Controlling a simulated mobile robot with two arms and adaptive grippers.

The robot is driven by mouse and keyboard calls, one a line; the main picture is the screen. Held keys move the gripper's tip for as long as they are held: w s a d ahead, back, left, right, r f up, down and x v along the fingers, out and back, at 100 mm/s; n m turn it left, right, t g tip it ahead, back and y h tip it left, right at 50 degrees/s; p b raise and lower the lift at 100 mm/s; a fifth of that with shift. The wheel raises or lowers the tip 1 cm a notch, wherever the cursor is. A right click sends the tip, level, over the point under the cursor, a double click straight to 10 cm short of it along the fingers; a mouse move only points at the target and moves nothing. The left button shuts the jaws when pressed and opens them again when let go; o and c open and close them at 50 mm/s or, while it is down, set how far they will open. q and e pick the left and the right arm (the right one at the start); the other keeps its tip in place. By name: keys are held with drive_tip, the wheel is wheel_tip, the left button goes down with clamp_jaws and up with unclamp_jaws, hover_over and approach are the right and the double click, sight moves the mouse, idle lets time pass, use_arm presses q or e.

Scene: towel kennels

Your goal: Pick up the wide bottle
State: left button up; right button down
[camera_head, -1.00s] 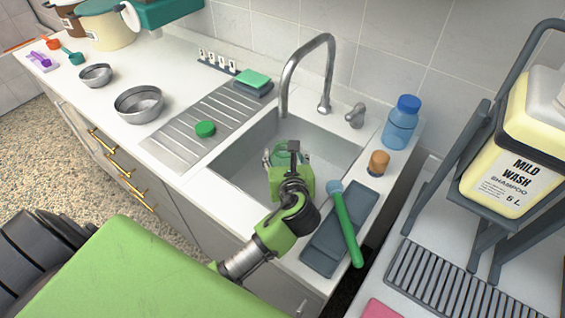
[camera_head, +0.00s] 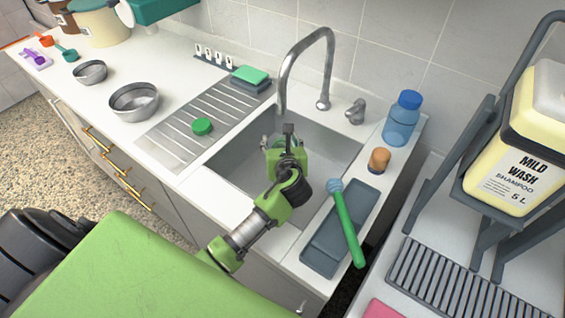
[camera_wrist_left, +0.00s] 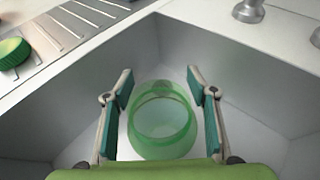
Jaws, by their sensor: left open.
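A clear green, wide-mouthed bottle (camera_wrist_left: 160,143) stands in the sink. In the left wrist view its round open mouth faces up toward the camera. My left gripper (camera_wrist_left: 160,75) is open, with one finger on each side of the bottle; I cannot tell whether either finger touches it. In the head view my left gripper (camera_head: 285,141) reaches down into the sink and hides most of the bottle. My right gripper is not in view.
The sink (camera_head: 335,150) walls and tall faucet (camera_head: 331,65) surround the gripper. A green lid (camera_head: 202,126) is on the drainboard.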

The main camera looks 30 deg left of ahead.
use_arm(q)
drive_tip(key=c, duration=1.5)
drive_tip(key=shift+s, duration=0.1)
drive_tip(key=shift+s+d, duration=0.1)
